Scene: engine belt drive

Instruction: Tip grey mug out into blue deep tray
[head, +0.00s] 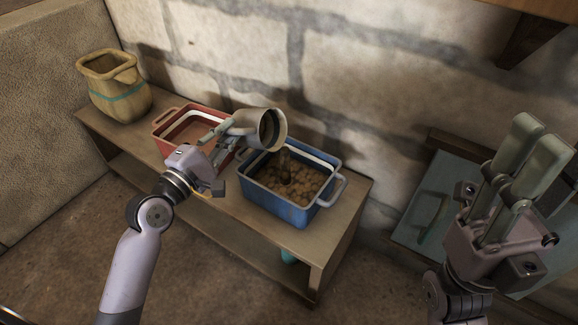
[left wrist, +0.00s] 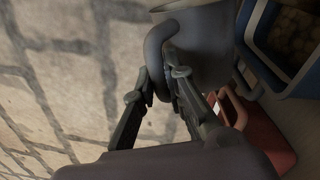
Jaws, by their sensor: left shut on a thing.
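The grey mug (head: 242,122) is tipped on its side, above the back left part of the blue deep tray (head: 262,204), with its mouth facing right. Its inside looks dark brown. My left gripper (head: 221,140) is shut on the mug's handle, which shows between the fingers in the left wrist view (left wrist: 154,58). The mug body (left wrist: 208,45) is there too. The blue tray holds many brown lumps (head: 300,184). A dark upright shape (head: 285,166) shows in it below the mug; I cannot tell what it is. My right gripper (head: 535,145) is raised at the right, empty; its opening is unclear.
A red tray (head: 170,143) stands left of the blue one on the wooden bench (head: 330,215). A tan jug (head: 120,92) with a teal band stands at the bench's left end. A stone wall is close behind. A blue-grey panel with a handle (head: 432,218) is at the right.

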